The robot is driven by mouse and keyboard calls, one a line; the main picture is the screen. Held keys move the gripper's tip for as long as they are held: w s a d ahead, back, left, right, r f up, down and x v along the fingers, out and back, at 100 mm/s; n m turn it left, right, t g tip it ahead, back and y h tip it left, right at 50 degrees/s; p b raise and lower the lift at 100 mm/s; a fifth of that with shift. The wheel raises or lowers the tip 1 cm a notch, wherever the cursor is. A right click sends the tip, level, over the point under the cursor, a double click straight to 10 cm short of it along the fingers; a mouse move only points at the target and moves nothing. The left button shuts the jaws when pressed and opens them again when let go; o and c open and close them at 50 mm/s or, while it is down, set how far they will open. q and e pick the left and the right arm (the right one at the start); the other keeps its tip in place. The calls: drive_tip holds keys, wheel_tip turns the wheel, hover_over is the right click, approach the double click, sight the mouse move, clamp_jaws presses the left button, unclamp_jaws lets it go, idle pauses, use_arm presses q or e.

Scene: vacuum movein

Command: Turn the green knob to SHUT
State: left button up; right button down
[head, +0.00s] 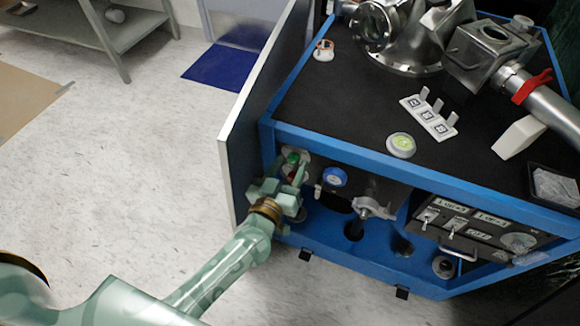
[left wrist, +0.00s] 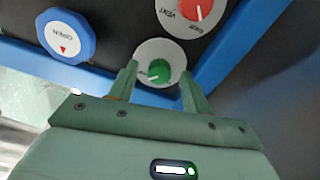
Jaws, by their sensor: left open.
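The green knob (left wrist: 158,70) sits on a round white plate (left wrist: 160,50) on the dark panel in the left wrist view. In the head view the green knob (head: 293,157) shows at the panel's left end, partly hidden by my gripper. My left gripper (head: 288,167) is open, with its fingers pointing at the panel. In the left wrist view the left gripper (left wrist: 158,74) has one finger on each side of the knob; I cannot tell whether they touch it. The writing on the plate is too small to read surely. My right gripper is not in view.
The blue cart frame (head: 360,155) runs just above the panel. A pale side panel (head: 245,125) stands close left of my gripper.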

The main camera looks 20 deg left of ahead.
use_arm(q)
drive_tip(key=shift+w, duration=0.15)
drive_tip(key=c, duration=1)
drive_tip(key=shift+r+n+p, duration=0.1)
drive_tip(key=shift+n+p, duration=0.25)
drive_tip(key=shift+n, duration=0.15)
drive_tip(key=shift+n+p, duration=0.35)
drive_tip(key=shift+n, duration=0.75)
drive_tip(key=n+p, duration=0.1)
drive_tip(key=n, duration=0.2)
drive_tip(key=shift+n+p, duration=0.3)
drive_tip(key=n, duration=0.3)
drive_tip(key=shift+n+p, duration=0.3)
drive_tip(key=shift+p, duration=0.05)
drive_tip(key=n, duration=0.6)
drive_tip(key=shift+n, duration=0.7)
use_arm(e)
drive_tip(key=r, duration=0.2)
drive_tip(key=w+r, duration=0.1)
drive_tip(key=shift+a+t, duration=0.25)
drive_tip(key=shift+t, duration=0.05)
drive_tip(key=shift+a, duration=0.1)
